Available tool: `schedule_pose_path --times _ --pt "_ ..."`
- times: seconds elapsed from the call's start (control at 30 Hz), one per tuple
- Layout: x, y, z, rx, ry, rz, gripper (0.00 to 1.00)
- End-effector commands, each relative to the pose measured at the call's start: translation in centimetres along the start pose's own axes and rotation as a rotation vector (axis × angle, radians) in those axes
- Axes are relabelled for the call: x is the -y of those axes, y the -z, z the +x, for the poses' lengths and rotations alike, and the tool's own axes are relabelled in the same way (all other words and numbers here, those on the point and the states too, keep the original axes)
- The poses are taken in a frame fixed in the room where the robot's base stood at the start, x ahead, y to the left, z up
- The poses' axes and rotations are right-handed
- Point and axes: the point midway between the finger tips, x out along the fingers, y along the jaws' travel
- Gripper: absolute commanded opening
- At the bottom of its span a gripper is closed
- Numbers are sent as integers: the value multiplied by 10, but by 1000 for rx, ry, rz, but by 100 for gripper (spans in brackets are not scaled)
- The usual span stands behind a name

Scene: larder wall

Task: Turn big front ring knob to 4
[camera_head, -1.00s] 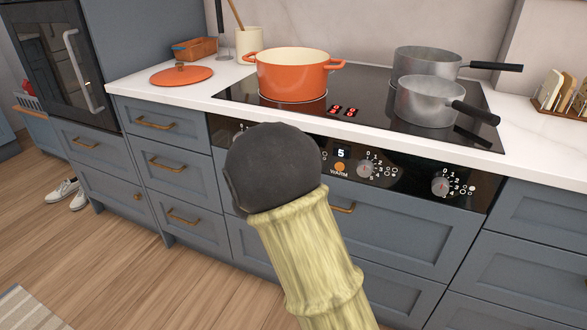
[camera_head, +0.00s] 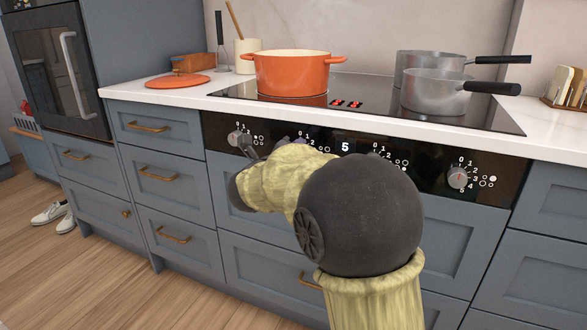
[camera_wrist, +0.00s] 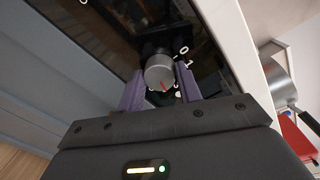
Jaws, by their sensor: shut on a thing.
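A silver round knob (camera_wrist: 160,72) with a red pointer line stands between my gripper's purple fingers in the wrist view. My gripper (camera_wrist: 158,78) is shut on this knob, one finger on each side. The pointer leans toward the lower right of that view. A 0 and a 1 show beside the knob; the other numbers are mostly hidden, so I cannot read the setting. My arm hides much of the panel there.
The hob (camera_head: 370,108) above carries an orange pot (camera_head: 292,73) and two grey pans, the nearer one (camera_head: 433,92) with its handle pointing right. The rightmost knob (camera_head: 458,178) is clear. Blue drawers (camera_head: 165,188) with brass handles lie below the panel.

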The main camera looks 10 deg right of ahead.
Motion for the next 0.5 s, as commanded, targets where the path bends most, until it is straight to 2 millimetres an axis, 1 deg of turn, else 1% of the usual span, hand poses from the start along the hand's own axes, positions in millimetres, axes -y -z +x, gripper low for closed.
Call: schedule_pose_path --times 0.03,0.3,0.5 --pt "-7 4 0 0 -2 37 12" --pt "-5 3 0 8 -5 198 12" --pt "-3 2 0 9 -8 249 12"
